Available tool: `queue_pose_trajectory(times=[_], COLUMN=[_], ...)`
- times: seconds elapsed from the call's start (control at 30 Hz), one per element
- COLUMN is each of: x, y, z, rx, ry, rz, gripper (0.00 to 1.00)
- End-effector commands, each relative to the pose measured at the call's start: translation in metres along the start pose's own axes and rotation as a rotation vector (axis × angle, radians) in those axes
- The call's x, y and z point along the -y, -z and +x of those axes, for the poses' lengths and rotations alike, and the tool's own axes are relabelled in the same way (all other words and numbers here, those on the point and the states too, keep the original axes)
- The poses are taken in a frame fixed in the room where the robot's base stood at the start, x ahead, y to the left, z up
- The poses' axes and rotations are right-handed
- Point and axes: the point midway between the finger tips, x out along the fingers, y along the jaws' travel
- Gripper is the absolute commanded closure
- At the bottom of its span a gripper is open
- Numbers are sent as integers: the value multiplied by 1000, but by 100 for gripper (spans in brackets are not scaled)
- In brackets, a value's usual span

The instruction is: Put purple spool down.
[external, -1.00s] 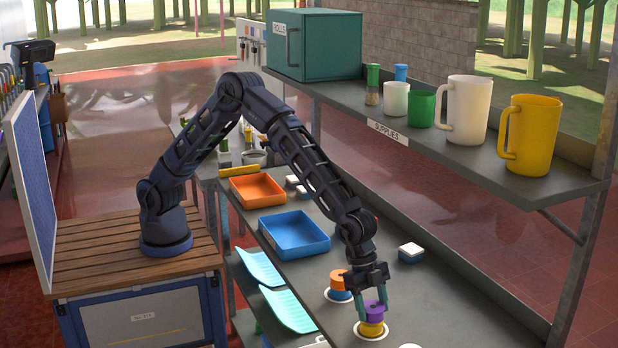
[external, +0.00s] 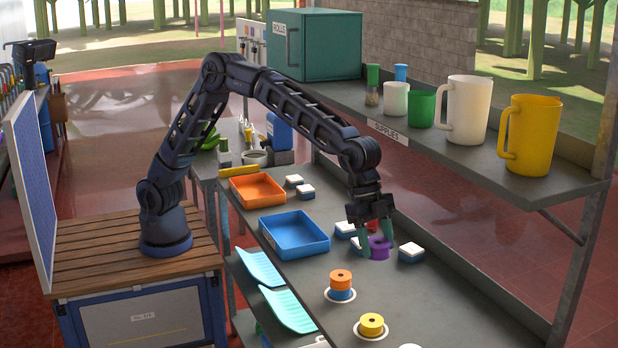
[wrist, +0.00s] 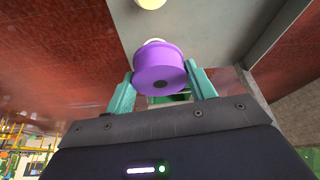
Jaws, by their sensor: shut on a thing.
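The purple spool (external: 380,248) is held between the two teal fingers of my gripper (external: 377,242), above the grey table in the external view. In the wrist view the spool (wrist: 159,68) fills the space between the fingertips of my gripper (wrist: 160,82). A yellow spool (external: 371,324) sits on a white round base near the table's front. An orange spool (external: 340,280) sits on a blue one on another white round base. How high the purple spool is above the table is hard to tell.
Blue-and-white blocks (external: 411,252) stand just right of and behind the gripper; a red thing is partly hidden there. A blue tray (external: 327,247) and an orange tray (external: 232,190) lie to the left. A shelf (external: 540,183) with mugs overhangs the back. The table right of the spools is bare.

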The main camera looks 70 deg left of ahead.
Motion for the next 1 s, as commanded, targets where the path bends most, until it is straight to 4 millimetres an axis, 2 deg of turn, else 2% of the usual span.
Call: queue_pose_trajectory(times=[0.17,0.33,0.47,0.73,1.0], x=[1,10,23,50,65], y=[-2,-23,-56,-135,-191], z=[-4,-16,-34,-72,-97], rx=[1,9,18,20,9], ry=[4,41,89,187,242], rz=[-7,-71,-168,-401,-558], gripper=[68,68,68,68,68])
